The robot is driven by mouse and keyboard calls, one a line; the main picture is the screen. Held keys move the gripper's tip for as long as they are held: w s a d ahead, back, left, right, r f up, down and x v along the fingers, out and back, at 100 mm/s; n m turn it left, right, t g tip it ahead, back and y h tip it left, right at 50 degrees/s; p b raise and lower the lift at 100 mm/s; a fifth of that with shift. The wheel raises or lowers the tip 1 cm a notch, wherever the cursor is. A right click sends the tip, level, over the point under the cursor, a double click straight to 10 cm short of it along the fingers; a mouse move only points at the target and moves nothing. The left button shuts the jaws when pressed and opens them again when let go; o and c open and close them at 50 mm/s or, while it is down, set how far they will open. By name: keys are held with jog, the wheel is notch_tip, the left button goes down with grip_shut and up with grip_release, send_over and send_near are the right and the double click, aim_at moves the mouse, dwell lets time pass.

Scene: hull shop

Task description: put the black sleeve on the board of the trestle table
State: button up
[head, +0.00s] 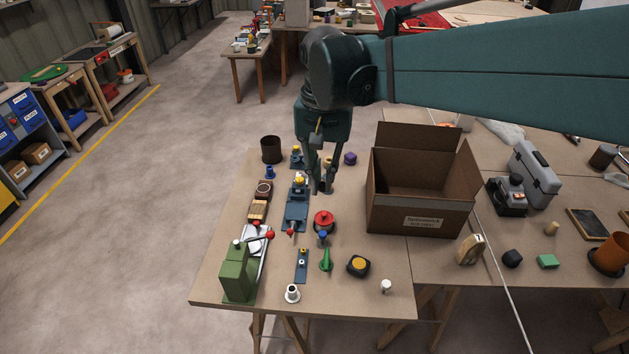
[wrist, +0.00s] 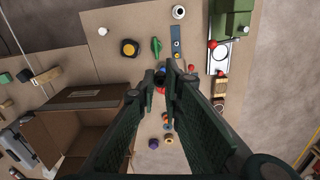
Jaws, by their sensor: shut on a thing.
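My gripper (head: 325,180) points down over the back part of the trestle table (head: 215,285), left of the cardboard box. Its fingers are shut on a small dark thing, which I take to be the black sleeve (head: 323,187). The fingers cover most of it, so its shape is hard to make out. I cannot tell whether its underside touches the board. In the wrist view the gripper's fingertips (wrist: 167,84) come together, with the red and blue items beyond them.
The open cardboard box (head: 420,195) stands close on the right. A blue vise-like tool (head: 296,207), a red round thing (head: 323,221), a brown cup (head: 271,149) and a green machine (head: 237,272) surround the gripper.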

jog(key=s+a+n, duration=0.1)
jog(key=s+a, duration=0.2)
jog(key=s, duration=0.1)
send_over(310, 279)
notch_tip(310, 279, down, 26)
dwell(0.4)
jog(key=shift+f, duration=0.2)
jog(key=shift+f+b, duration=0.55)
jog(key=shift+f, duration=2.3)
jog(key=shift+f, duration=0.1)
jog(key=shift+f+b, duration=0.4)
jog(key=shift+f, duration=1.55)
jog(key=shift+f, duration=0.15)
